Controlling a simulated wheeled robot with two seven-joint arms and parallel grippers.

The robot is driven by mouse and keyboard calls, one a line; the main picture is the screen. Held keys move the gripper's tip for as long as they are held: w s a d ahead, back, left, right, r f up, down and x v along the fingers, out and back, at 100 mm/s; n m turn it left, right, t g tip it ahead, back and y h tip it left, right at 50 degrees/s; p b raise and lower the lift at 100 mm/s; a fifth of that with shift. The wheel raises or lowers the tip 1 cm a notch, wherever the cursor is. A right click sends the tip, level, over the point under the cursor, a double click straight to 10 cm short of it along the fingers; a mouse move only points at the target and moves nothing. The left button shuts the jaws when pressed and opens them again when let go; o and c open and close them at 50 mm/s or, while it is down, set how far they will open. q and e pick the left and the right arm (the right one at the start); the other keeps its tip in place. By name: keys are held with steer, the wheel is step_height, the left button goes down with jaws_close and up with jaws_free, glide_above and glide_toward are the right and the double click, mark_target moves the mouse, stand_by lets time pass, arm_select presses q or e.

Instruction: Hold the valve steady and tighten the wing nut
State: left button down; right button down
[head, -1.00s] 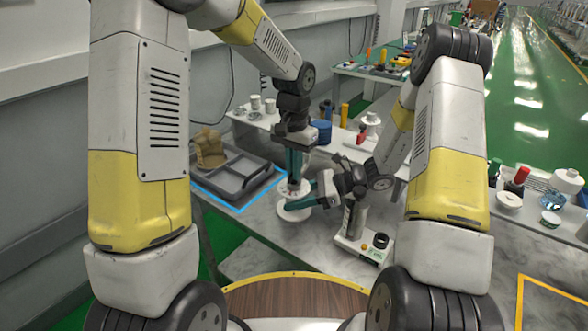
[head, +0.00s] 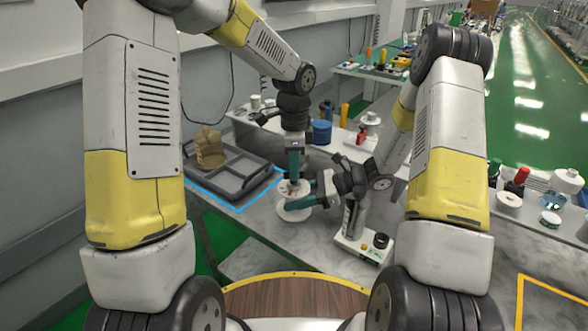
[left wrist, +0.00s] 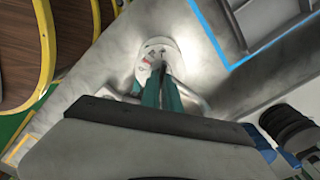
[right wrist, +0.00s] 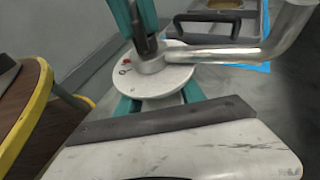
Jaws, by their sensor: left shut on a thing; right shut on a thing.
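The valve (head: 292,190) is a pale assembly with a round white disc on top, standing over a round white base (head: 294,213) on the bench. In the right wrist view the disc (right wrist: 170,76) has a small red mark, and a silver pipe lies behind it. My left gripper (head: 293,181) points straight down and is shut at the top centre of the disc; its teal fingers also show in the left wrist view (left wrist: 160,72). The wing nut is hidden between those fingers. My right gripper (head: 312,199) reaches in from the right, its fingers shut on the valve body below the disc.
A grey compartment tray (head: 240,180) with a tan object (head: 208,148) lies left of the valve inside a blue outline. A white device with a black knob (head: 381,240) stands to the right, close to my right arm. Bare bench lies in front of the valve.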

arm_select(q)
steer(key=m, duration=0.4)
steer(key=shift+m, duration=1.8)
steer(key=c, duration=1.6)
jaws_free()
step_height(320, 180, up, 12)
